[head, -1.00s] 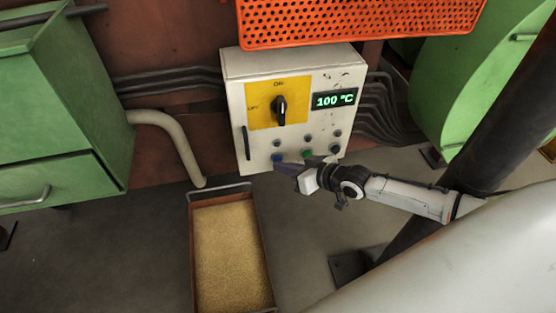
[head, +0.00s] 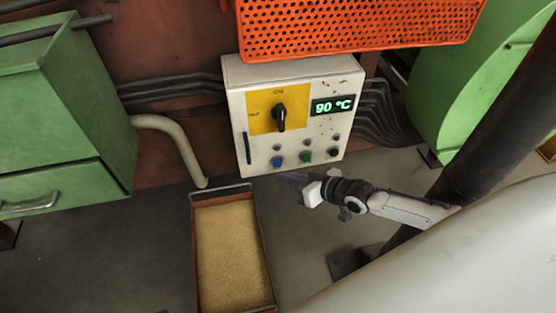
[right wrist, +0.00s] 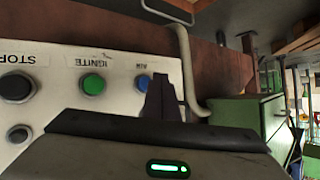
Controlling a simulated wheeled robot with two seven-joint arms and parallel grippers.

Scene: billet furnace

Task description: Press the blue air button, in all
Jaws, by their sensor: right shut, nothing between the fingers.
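The blue air button (head: 276,162) is at the lower left of the white control box (head: 240,110). In the right wrist view the blue button (right wrist: 143,83) sits under an "AIR" label, partly behind my fingers. My right gripper (head: 290,177) is shut and empty. It is just below and to the right of the blue button in the head view, apart from the panel as far as I can tell. Its closed fingers (right wrist: 161,98) point at the panel beside the button. My left gripper is not in view.
The box also carries a green "IGNITE" button (head: 305,156), a black "STOP" button (head: 332,152), a rotary switch (head: 280,116) and a display (head: 332,105) reading 90 °C. A tray of grainy material (head: 196,250) stands below. An orange perforated shelf (head: 360,30) hangs above.

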